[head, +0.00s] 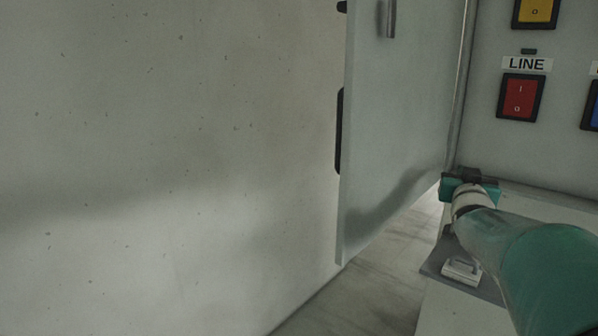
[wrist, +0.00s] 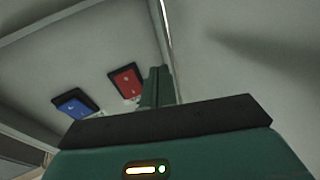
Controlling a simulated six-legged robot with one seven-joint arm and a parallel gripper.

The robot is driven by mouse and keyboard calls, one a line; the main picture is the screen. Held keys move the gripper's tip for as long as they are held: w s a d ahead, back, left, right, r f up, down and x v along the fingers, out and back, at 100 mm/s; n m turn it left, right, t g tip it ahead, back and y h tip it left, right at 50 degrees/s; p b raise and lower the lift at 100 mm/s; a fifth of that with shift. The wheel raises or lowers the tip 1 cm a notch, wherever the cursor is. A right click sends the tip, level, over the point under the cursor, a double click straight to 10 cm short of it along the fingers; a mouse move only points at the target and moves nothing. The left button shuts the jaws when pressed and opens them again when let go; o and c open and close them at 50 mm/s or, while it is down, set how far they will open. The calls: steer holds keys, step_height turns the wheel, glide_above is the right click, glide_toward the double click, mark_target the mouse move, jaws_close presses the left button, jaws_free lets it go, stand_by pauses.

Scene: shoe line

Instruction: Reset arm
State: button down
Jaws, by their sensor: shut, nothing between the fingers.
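My gripper (head: 462,180) is at the lower right of the head view, at the end of my green and white arm. It is in front of the lower right edge of the open door and below the switch panel. In the wrist view my gripper (wrist: 157,86) has its green fingers together, with nothing seen between them. The red switch (head: 520,97) under the LINE label (head: 527,64) also shows in the wrist view (wrist: 128,81), just left of the fingertips.
A grey door panel (head: 400,110) with a handle (head: 391,18) stands open left of the switch panel. A yellow switch (head: 535,11) is above the red one; a blue switch (wrist: 75,104) is beside it. A speckled wall (head: 170,130) fills the left.

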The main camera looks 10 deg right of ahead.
steer(key=s+a+f+n+g+y, duration=0.2)
steer(key=s+a+f+y, duration=0.1)
steer(key=s+a+f, duration=0.4)
steer(key=s+a+f+n+g+y, duration=0.1)
steer(key=s+a+f+g+y, duration=0.2)
steer(key=a, duration=0.7)
steer(key=s+a+f+n+g+y, duration=0.2)
steer(key=s+a+f, duration=0.2)
steer(key=s+a, duration=0.35)
steer(key=s+a+f+n+g+y, duration=0.1)
steer(key=s+a+f+g, duration=0.3)
steer(key=s, duration=0.7)
step_height(320, 180, down, 2)
steer(key=shift+a+f, duration=0.1)
steer(key=shift+a, duration=0.75)
steer(key=shift+d, duration=0.15)
